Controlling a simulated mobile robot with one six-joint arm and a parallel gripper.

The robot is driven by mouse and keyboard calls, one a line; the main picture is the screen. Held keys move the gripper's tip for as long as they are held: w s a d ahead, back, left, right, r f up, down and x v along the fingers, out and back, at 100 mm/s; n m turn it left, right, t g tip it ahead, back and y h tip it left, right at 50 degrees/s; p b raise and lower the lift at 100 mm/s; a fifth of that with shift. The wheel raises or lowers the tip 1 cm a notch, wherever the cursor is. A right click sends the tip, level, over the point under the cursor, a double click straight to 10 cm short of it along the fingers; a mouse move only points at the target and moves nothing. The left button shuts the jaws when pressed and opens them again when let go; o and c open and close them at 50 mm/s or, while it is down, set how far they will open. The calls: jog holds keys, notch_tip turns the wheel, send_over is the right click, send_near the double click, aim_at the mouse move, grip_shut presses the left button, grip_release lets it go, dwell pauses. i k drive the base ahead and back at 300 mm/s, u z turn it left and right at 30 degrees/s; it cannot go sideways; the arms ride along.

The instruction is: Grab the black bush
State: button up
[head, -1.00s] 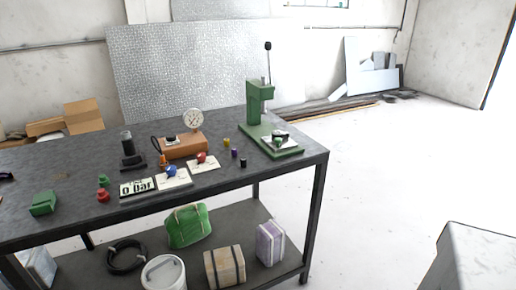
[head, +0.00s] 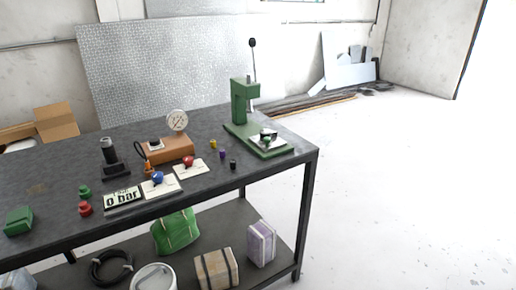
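The black bush (head: 233,164) is a small dark cylinder on the dark grey table top (head: 282,169), near its front edge. It stands in front of a purple bush (head: 222,154) and a yellow bush (head: 213,144), which form a short row with it. The green press (head: 243,105) stands behind and to the right of it. My gripper is not in view.
The floor (head: 410,200) to the right is open.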

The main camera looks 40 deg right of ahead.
aim_at(233, 163)
jog(key=u, duration=0.65)
jog(key=k, duration=0.15)
jog(key=z, duration=1.8)
jog(key=k, duration=0.9)
jog(key=u, duration=0.2)
jog(key=i, duration=0.8)
